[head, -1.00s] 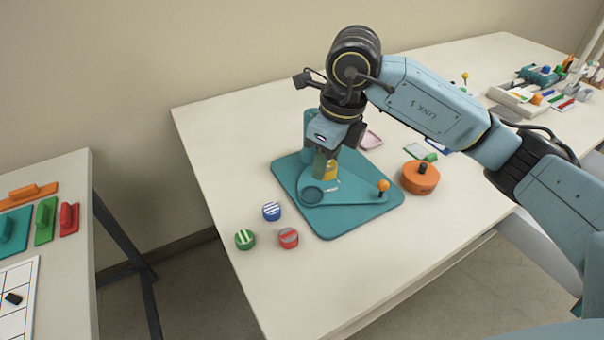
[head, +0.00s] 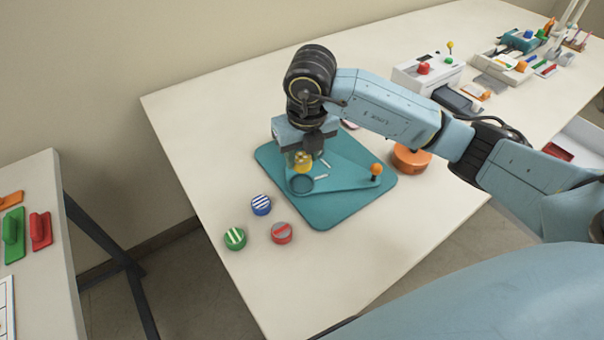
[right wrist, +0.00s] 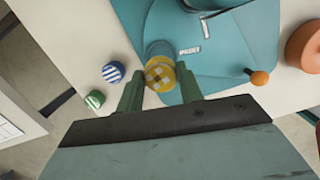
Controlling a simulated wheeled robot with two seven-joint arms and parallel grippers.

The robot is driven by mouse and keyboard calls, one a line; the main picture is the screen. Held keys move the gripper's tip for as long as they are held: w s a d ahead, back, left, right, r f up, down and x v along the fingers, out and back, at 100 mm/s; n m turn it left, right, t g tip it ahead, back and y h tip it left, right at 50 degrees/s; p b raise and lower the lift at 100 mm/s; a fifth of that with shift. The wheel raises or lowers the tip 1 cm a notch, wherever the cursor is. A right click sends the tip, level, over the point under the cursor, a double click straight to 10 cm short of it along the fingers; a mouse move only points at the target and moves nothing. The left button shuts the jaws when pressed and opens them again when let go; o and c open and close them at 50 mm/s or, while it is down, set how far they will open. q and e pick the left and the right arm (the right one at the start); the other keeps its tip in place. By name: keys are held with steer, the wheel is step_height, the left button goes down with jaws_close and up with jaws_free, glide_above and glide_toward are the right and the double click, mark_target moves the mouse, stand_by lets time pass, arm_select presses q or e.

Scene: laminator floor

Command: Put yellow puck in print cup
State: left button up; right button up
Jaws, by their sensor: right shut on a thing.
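The yellow puck (head: 303,163) is held between the fingers of my right gripper (head: 305,157). In the right wrist view the yellow puck (right wrist: 160,76) shows a pale striped face between the two green fingertips (right wrist: 160,84). The print cup (head: 300,184) is a dark round ring on the teal press base (head: 335,212). In the head view the puck appears just behind the cup's far rim. In the right wrist view the puck hides part of the cup (right wrist: 157,48). The exact height between them cannot be told. My left gripper is not in view.
Blue (head: 261,205), green (head: 235,239) and red (head: 281,233) striped pucks lie left of the base. An orange ball knob (head: 376,169) stands on the press's right side. An orange round thing (head: 411,160) sits beside the base. The front of the table is clear.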

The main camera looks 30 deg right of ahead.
mark_target(302, 185)
step_height(302, 185, down, 2)
steer(key=shift+f, duration=2.05)
arm_select(q)
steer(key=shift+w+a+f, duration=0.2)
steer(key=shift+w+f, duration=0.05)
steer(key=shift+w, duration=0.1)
steer(key=shift+b, duration=0.3)
